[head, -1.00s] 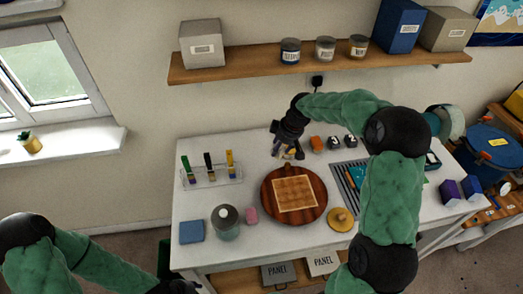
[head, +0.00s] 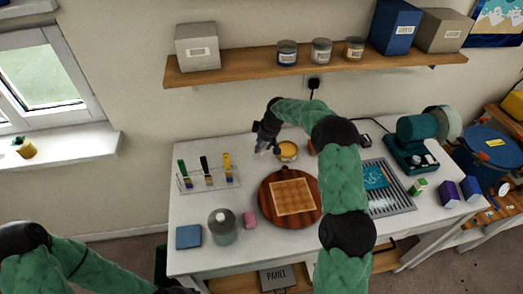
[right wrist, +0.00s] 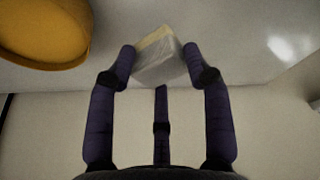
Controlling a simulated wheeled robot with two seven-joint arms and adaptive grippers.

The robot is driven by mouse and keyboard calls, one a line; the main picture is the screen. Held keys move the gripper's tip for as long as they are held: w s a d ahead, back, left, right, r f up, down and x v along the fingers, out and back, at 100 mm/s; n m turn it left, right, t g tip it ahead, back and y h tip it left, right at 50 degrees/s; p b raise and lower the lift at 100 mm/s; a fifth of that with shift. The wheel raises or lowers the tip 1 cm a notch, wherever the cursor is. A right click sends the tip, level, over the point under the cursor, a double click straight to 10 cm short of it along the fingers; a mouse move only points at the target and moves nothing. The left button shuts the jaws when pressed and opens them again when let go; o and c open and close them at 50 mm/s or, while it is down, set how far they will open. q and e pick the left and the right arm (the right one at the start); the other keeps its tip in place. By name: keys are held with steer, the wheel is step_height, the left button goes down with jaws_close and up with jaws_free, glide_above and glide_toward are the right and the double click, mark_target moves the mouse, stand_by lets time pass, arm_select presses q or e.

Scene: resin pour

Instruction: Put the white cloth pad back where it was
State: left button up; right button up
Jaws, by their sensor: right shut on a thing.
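My right gripper (head: 264,147) is shut on a small pale block, which I take to be the white cloth pad (right wrist: 158,62). In the right wrist view the pad is grey-white with a yellowish upper face, tilted between the two fingertips (right wrist: 157,64). In the head view the gripper hides most of it. The gripper is at the back of the white table, just left of a yellow-filled tub (head: 287,151). The tub's yellow round shape also shows at upper left in the right wrist view (right wrist: 40,30). My left arm is at bottom left; its gripper is barely in frame.
A round wooden board (head: 309,211) with a checkered square panel is at centre. A clear rack (head: 209,180) with coloured tools stands left. A slotted tray (head: 398,200) is right.

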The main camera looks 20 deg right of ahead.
mark_target(263, 146)
steer(key=shift+w+f, duration=0.2)
steer(key=shift+f, duration=1.6)
steer(key=shift+f+b, duration=0.1)
steer(key=shift+b, duration=0.25)
steer(key=o, duration=1)
steer(key=shift+r, duration=0.35)
steer(key=p+v, duration=0.1)
steer(key=v, duration=1)
steer(key=shift+s+r+p, duration=0.1)
steer(key=shift+r+p, duration=0.15)
steer(key=shift+p, duration=0.05)
